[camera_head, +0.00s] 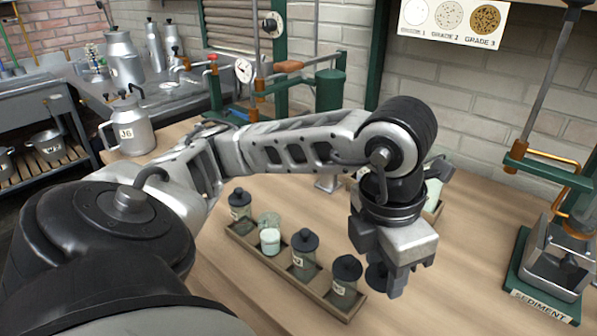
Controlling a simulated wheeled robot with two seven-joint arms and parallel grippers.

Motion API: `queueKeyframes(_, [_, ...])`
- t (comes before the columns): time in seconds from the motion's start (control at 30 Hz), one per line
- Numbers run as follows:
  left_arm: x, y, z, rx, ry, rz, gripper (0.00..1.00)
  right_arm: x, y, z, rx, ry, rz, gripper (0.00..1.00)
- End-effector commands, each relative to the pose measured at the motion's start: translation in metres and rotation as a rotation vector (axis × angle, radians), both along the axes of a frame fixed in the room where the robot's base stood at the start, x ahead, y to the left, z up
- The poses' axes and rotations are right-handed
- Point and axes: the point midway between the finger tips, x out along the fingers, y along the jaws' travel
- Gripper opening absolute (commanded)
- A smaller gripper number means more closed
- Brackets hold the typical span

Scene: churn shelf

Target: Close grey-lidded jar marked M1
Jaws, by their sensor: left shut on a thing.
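My left gripper (392,285) reaches over the table from the left, fingers pointing down. It is shut on a dark grey lid (376,277), held just right of the front end of a wooden tray (262,258). In the tray stands a lidless jar (270,241) with pale contents and an open top. Three jars with dark grey lids stand in the same tray: one at the far end (239,206), one in the middle (304,255) and one at the near end (345,285). Their labels are too small to read for certain. My right gripper is not in view.
A second tray with a pale jar (433,194) is partly hidden behind my gripper. A green stand marked SEDIMENT (545,285) is at the right. A can marked J6 (128,128) stands at the back left.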

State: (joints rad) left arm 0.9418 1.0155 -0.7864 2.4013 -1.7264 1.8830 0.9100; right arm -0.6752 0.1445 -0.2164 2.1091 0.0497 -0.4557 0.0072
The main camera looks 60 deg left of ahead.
Motion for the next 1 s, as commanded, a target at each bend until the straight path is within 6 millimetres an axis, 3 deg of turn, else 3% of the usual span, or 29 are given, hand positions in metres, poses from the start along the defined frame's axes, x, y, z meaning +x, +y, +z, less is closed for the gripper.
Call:
queueKeyframes(0.7, [0.055,-0.022,-0.042,-0.002,0.003,-2.076,0.17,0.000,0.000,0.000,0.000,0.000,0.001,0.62])
queueKeyframes(0.9, [0.067,-0.025,-0.053,-0.001,0.002,-2.559,0.17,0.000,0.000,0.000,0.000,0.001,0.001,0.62])
queueKeyframes(1.0, [0.070,-0.025,-0.056,-0.001,0.003,-2.711,0.17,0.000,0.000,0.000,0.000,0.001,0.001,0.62])
